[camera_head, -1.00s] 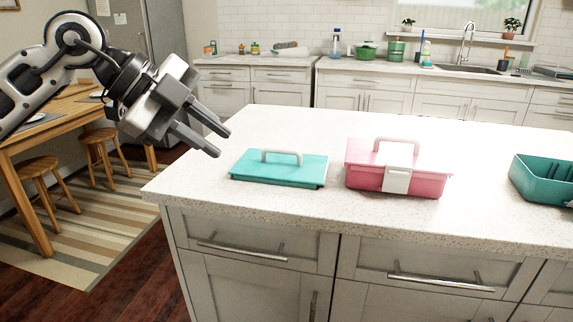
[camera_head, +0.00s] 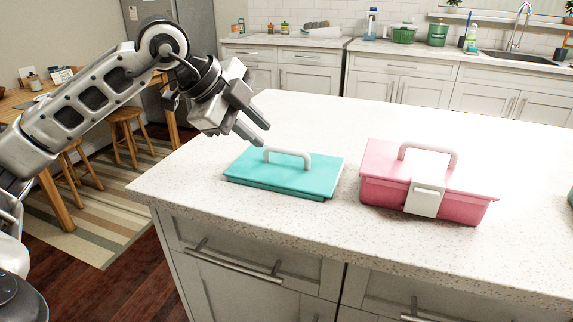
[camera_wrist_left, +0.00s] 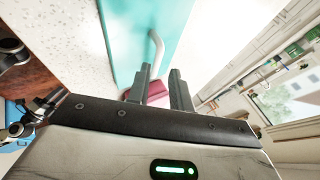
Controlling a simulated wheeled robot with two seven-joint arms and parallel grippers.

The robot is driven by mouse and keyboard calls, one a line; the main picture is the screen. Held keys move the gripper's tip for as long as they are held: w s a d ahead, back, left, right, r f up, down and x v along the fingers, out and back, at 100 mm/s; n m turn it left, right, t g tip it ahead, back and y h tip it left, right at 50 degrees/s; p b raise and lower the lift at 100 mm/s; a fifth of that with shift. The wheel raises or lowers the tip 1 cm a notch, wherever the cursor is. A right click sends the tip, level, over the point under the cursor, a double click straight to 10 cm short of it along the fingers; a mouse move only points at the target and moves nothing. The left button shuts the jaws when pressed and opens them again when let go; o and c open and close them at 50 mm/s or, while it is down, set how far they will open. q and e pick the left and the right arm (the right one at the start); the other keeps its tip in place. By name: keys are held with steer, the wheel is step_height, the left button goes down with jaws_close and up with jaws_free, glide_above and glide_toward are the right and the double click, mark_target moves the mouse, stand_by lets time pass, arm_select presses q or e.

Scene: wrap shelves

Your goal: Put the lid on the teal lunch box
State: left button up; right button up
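The teal lid (camera_head: 290,178) lies flat on the counter, with its pale arched handle (camera_head: 290,153) upright. The lid also shows in the left wrist view (camera_wrist_left: 125,30), where its handle (camera_wrist_left: 155,48) rises just beyond the fingers. My left gripper (camera_head: 265,135) is open and empty, tilted down, above the back left side of the lid and apart from the handle. Its two spread fingers show in the left wrist view (camera_wrist_left: 160,78). My right gripper is out of view.
A closed pink lunch box (camera_head: 385,195) with a white latch stands on the counter (camera_head: 480,125) right of the lid. The counter behind both is clear. Its left edge runs close to the lid. Stools and a wooden table stand beyond it on the left.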

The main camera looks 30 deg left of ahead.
mark_target(281, 149)
arm_select(q)
steer(key=shift+d+x, duration=0.25)
steer(key=shift+x, duration=1.2)
steer(key=shift+d+x, duration=0.25)
steer(key=shift+x, duration=1.2)
steer(key=shift+s, duration=0.1)
jaws_close()
